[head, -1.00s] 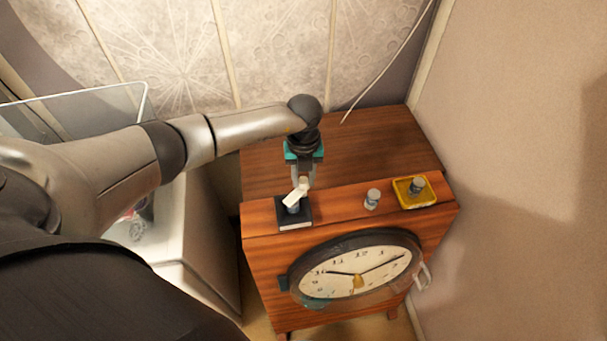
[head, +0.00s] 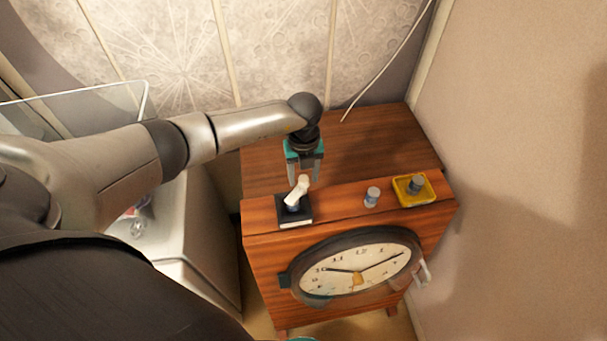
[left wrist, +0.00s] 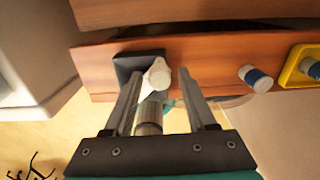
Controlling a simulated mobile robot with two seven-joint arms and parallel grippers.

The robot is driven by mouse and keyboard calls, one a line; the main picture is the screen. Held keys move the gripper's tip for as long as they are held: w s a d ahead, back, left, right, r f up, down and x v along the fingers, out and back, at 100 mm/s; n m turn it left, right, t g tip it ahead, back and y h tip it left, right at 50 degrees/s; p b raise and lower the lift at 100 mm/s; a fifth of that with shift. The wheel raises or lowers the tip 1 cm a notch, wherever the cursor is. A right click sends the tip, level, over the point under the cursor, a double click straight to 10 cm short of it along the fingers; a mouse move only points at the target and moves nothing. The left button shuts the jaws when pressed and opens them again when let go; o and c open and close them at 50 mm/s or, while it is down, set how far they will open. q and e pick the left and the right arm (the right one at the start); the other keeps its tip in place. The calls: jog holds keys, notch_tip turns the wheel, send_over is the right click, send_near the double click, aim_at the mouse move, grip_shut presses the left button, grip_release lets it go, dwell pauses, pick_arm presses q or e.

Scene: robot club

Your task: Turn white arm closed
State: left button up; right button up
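The white arm (head: 297,191) is a short lever on a blue-grey stub over a square black base (head: 297,216), on the front strip of the wooden cabinet. It points up and slightly right in the head view. My left gripper (head: 305,178) hangs just behind it, fingers apart and empty. In the left wrist view, the white arm (left wrist: 155,78) shows between the lines of the two open fingers (left wrist: 160,85), beyond a grey cylindrical piece. I cannot tell whether a finger touches it. My right gripper is not in view.
On the wooden cabinet (head: 345,150), a small grey knob (head: 372,196) and a yellow square plate with a knob (head: 404,197) stand right of the black base. A round clock (head: 355,268) is on the front. A white case stands left, walls behind and right.

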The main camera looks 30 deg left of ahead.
pick_arm(q)
jog(key=shift+o, duration=0.3)
notch_tip(320, 180, up, 15)
dwell(0.5)
dwell(0.3)
